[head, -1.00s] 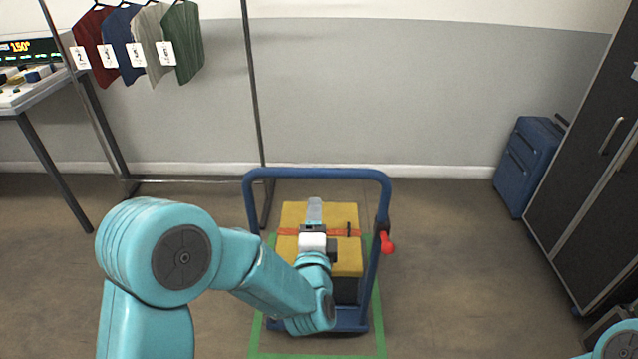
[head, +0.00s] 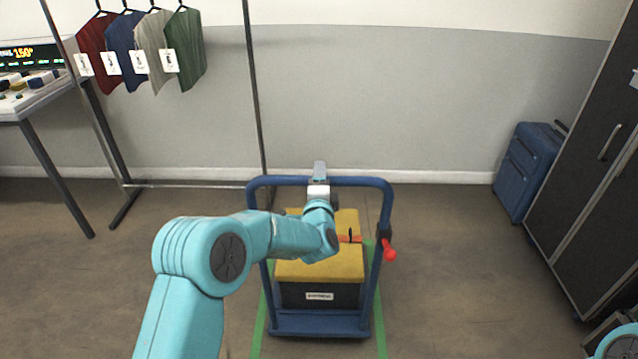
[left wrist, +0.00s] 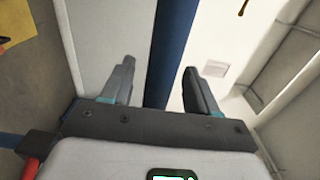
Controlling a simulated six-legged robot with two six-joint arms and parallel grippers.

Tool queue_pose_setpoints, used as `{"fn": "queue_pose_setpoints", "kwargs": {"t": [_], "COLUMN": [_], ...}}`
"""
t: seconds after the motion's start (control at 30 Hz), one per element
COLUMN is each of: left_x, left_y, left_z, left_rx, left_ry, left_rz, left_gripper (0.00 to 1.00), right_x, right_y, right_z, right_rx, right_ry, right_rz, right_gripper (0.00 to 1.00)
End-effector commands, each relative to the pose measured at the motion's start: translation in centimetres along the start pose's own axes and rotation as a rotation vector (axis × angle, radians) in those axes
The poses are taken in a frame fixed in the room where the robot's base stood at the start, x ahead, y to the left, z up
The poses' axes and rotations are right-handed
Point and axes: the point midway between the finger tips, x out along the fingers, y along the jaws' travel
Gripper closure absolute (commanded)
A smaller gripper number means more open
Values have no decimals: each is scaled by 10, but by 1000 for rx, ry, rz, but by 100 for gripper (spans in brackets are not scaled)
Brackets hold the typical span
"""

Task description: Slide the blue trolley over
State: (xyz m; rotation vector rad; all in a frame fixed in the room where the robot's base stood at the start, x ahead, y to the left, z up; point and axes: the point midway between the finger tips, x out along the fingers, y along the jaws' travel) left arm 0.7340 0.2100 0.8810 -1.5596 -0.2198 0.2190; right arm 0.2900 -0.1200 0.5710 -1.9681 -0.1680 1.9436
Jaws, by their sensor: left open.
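The blue trolley (head: 375,300) stands on the floor in the middle of the head view, its push handle upright. It carries a dark box (head: 319,295) with a yellow top (head: 330,268) and an orange strap. A red lever (head: 389,251) sticks out at the right of its frame. My left gripper (head: 319,172) is at the middle of the handle's top bar. In the left wrist view, a blue bar (left wrist: 172,50) runs between the parted fingers of my left gripper (left wrist: 160,85), with gaps on both sides. My right gripper is not in view.
Green tape (head: 380,335) marks the floor around the trolley. A clothes rack stands behind it, with several hanging garments (head: 145,50). A blue suitcase (head: 525,170) and a dark cabinet (head: 590,210) are at the right. Floor between trolley and cabinet is clear.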

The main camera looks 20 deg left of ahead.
Motion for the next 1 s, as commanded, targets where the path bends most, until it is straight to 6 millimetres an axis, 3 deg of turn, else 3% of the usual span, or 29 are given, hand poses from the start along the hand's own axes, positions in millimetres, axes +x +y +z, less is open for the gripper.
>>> {"fn": "queue_pose_setpoints", "kwargs": {"t": [0.13,0.3,0.33,1.0], "left_x": [0,0,0,0], "left_y": [0,0,0,-2], "left_z": [2,2,2,2], "left_rx": [0,0,0,1], "left_ry": [0,-1,-1,-1], "left_rz": [0,0,0,-4], "left_gripper": [40,96,100,100], "right_x": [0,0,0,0], "right_y": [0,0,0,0], "right_z": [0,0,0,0], "right_rx": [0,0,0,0], "right_ry": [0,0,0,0], "right_rz": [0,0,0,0], "right_gripper": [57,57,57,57]}}
